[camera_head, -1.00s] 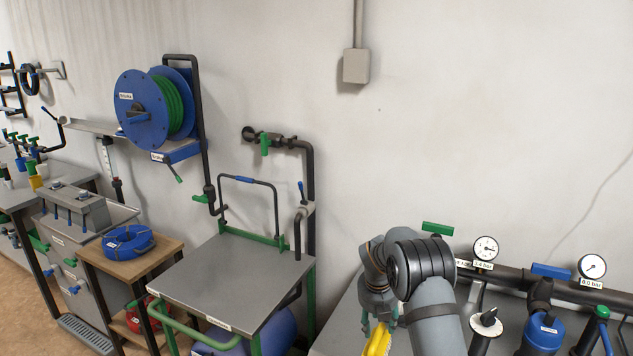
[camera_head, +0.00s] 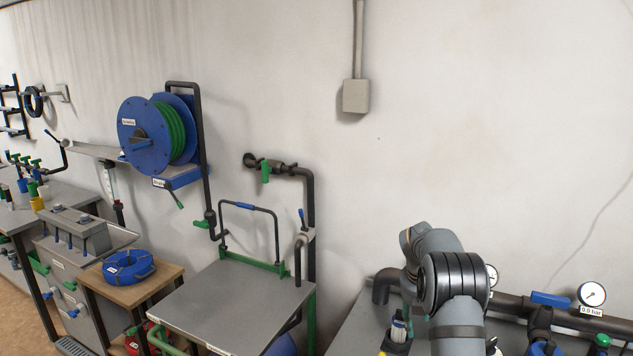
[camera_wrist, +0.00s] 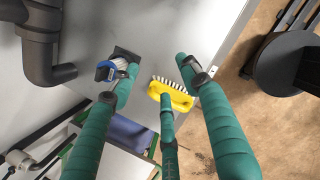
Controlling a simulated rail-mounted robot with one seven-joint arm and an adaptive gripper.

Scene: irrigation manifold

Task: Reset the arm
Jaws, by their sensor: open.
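In the wrist view my gripper (camera_wrist: 165,80) has green fingers spread apart and is open. A yellow brush with white bristles (camera_wrist: 172,95) shows beyond the fingers, at the tip of the middle one; I cannot tell whether they touch.
A black pipe with a gauge (camera_head: 592,295) runs along the wall behind the bench. A dark pipe elbow (camera_wrist: 45,60) is close at the wrist view's upper left. A grey-topped table (camera_head: 235,305) stands left of the bench. The wall above is mostly clear.

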